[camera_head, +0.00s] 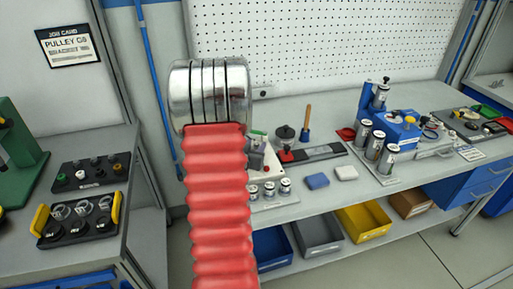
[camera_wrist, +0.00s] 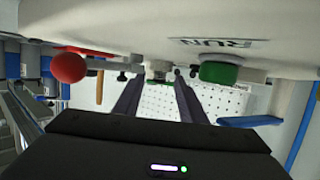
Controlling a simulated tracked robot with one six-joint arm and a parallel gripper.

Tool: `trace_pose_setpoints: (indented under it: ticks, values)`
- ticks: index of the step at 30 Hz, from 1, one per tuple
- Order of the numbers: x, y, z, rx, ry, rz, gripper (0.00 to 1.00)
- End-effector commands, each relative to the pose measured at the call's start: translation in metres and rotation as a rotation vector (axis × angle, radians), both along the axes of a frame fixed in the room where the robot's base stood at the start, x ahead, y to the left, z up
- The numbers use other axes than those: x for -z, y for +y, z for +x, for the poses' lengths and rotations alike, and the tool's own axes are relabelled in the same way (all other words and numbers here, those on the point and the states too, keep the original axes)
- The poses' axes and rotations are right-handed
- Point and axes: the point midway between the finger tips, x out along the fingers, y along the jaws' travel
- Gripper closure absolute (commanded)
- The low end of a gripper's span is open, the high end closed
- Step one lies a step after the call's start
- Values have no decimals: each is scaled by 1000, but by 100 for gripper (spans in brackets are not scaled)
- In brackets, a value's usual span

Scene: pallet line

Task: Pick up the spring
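I cannot pick out a spring with certainty. In the head view, a black tray with yellow handles (camera_head: 80,222) on the left bench holds several small metallic ring-like parts (camera_head: 83,208), which may be springs but are too small to tell.
A second black tray (camera_head: 91,172) with small parts lies behind the first. A green machine (camera_head: 22,160) stands at far left. The right bench holds a blue fixture (camera_head: 395,130) with metal cylinders. Close in the wrist view are a red knob (camera_wrist: 68,67) and green button (camera_wrist: 219,73).

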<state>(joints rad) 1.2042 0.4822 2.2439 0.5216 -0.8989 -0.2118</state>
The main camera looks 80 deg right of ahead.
Motion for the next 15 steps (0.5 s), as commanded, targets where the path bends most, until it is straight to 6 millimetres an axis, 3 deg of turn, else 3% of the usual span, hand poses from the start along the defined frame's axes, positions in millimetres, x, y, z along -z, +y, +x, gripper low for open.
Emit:
trace_pose_setpoints:
  ticks: [12, 15]
  values:
    - [0, 0, 0, 0, 0, 0, 63]
    - [0, 0, 0, 0, 0, 0, 70]
